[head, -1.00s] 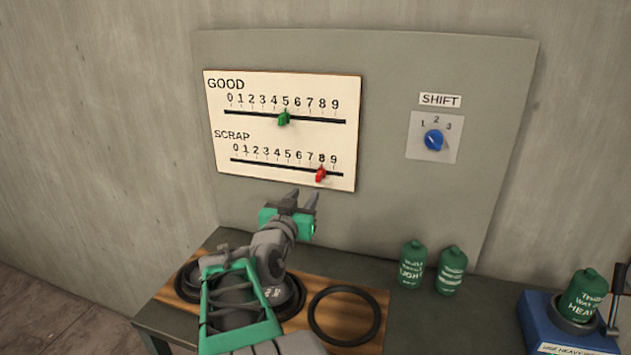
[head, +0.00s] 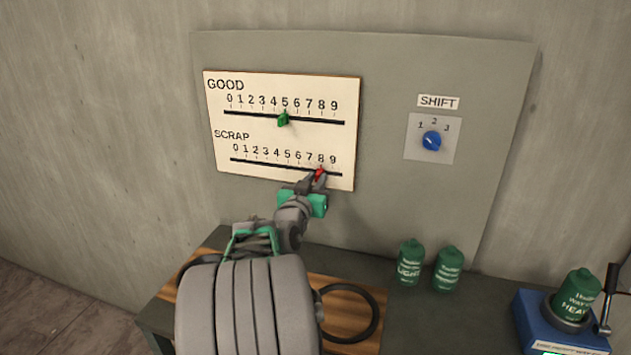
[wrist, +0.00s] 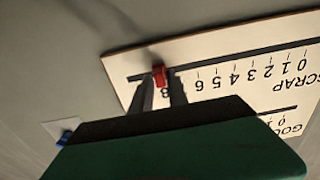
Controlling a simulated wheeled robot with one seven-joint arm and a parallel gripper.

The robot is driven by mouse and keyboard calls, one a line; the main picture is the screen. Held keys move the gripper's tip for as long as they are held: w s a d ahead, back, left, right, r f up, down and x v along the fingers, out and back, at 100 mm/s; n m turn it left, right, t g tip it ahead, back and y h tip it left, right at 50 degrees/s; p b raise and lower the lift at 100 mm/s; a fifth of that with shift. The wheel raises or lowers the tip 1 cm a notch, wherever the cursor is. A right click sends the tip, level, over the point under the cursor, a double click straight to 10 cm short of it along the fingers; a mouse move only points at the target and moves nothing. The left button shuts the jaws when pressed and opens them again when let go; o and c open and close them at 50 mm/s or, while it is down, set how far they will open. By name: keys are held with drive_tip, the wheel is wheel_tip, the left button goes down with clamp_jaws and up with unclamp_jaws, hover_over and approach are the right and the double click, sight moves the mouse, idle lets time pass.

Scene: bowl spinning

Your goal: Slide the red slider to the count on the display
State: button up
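The red slider (head: 320,173) sits on the lower track, marked SCRAP, at about the 8. In the wrist view the red slider (wrist: 159,75) shows between the tips of my two fingers. My gripper (head: 315,181) has reached the cream scale board (head: 250,140). In the wrist view my gripper (wrist: 162,83) has its fingers apart, one on each side of the slider, with narrow gaps seeming to show. The fingers partly hide the slider in the head view. I see no display showing a count.
A green slider (head: 283,119) is at 5 on the upper GOOD track. A blue SHIFT knob (head: 431,141) is to the right. Below, two green bottles (head: 410,263) stand on the table, with a blue stand (head: 545,325) at the far right and a black ring (head: 372,322).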

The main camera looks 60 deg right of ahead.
clamp_jaws()
idle(1.0)
